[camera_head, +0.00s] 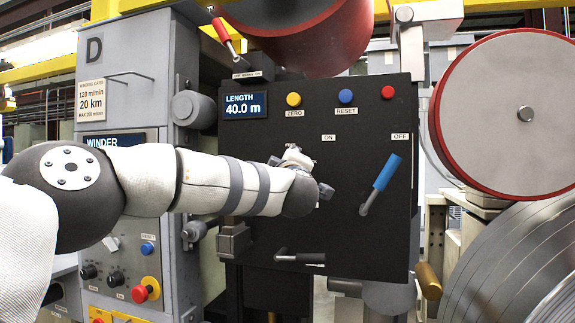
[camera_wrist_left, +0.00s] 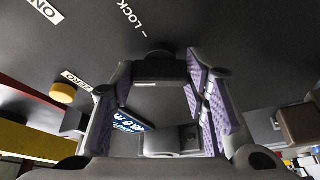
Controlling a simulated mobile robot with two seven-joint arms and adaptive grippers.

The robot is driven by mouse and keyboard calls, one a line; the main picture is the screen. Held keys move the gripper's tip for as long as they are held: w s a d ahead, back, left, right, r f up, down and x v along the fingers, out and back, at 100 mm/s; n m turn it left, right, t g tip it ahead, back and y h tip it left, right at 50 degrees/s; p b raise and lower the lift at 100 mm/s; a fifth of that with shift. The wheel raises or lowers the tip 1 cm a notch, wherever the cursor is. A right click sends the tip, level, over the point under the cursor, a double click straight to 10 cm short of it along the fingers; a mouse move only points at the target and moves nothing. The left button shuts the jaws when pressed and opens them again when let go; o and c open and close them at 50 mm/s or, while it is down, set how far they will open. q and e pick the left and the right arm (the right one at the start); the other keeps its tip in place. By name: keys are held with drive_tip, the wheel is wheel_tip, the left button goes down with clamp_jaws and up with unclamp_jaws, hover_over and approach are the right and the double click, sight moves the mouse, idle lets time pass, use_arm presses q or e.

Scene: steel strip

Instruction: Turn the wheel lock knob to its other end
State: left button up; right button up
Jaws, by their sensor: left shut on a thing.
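The wheel lock knob (camera_wrist_left: 160,70) is a dark bar on the black panel (camera_head: 355,110), near a "LOCK" label (camera_wrist_left: 132,18) in the left wrist view. My left gripper (camera_wrist_left: 160,82) has its purple-padded fingers on either side of the knob and is shut on it. In the head view my left gripper (camera_head: 322,190) is against the middle of the panel and hides the knob. How far the knob is turned cannot be told. My right gripper is in neither view.
A blue-handled lever (camera_head: 382,178) stands tilted right of the gripper, below ON and OFF labels. A black handle (camera_head: 298,257) is lower on the panel. Yellow (camera_head: 293,99), blue (camera_head: 346,96) and red (camera_head: 388,92) buttons sit above, beside the length display (camera_head: 244,105). A red-rimmed wheel (camera_head: 510,115) is right.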

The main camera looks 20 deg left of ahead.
use_arm(q)
drive_tip(key=n+g, duration=0.2)
drive_tip(key=n, duration=0.3)
drive_tip(key=shift+r, duration=0.15)
drive_tip(key=shift+n, duration=0.4)
drive_tip(key=o, duration=1.1)
drive_tip(key=shift+o, duration=0.2)
drive_tip(key=v, duration=1.2)
drive_tip(key=shift+r, duration=0.1)
